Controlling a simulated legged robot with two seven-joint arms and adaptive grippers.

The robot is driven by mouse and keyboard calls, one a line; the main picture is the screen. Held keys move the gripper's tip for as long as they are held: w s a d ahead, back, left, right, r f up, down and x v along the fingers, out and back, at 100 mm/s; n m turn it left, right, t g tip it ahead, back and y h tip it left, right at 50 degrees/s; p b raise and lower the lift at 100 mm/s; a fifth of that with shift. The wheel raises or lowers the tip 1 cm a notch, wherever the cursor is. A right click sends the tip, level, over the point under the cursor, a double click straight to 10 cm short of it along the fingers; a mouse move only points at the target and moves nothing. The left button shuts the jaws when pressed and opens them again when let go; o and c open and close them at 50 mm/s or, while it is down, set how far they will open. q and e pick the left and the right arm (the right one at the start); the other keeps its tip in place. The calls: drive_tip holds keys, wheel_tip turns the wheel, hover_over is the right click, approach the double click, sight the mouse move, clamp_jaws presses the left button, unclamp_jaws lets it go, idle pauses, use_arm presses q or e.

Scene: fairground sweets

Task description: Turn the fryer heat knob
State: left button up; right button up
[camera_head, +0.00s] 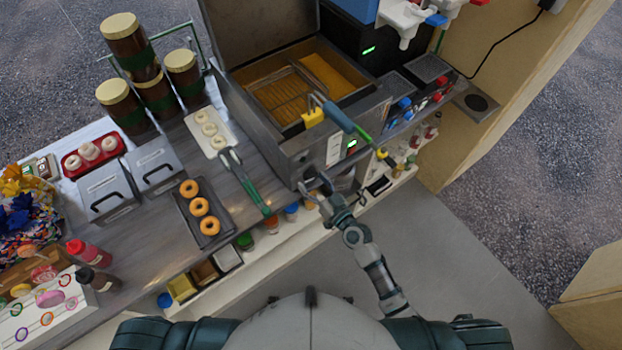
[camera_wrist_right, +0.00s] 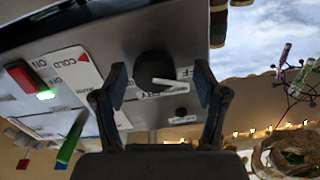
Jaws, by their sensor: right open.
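The fryer (camera_head: 290,140) stands at the back of the counter, with a basket (camera_head: 300,95) inside its basin. Its black round heat knob (camera_wrist_right: 155,68), with a white pointer, shows in the right wrist view on the grey front panel (camera_wrist_right: 150,20). My right gripper (camera_head: 316,187) is at the fryer's front in the head view. In the wrist view, the fingers of this gripper (camera_wrist_right: 160,78) are open on either side of the knob, with visible gaps. In the head view the knob is hard to make out near the gripper. My left gripper is not in view.
The basket's blue handle (camera_head: 340,118) juts over the fryer's front edge. Green-tipped tongs (camera_head: 244,180) and a tray of doughnuts (camera_head: 212,240) lie left of my right gripper. Bottles line the shelf below.

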drive_tip(key=shift+w+a, duration=0.15)
drive_tip(key=shift+w, duration=0.35)
drive_tip(key=shift+d, duration=0.5)
drive_tip(key=shift+a, duration=0.1)
drive_tip(key=c, duration=0.7)
drive_tip(key=shift+a, duration=0.15)
drive_tip(key=c, duration=0.4)
drive_tip(key=shift+a+r, duration=0.1)
drive_tip(key=shift+a, duration=0.05)
drive_tip(key=shift+c, duration=0.2)
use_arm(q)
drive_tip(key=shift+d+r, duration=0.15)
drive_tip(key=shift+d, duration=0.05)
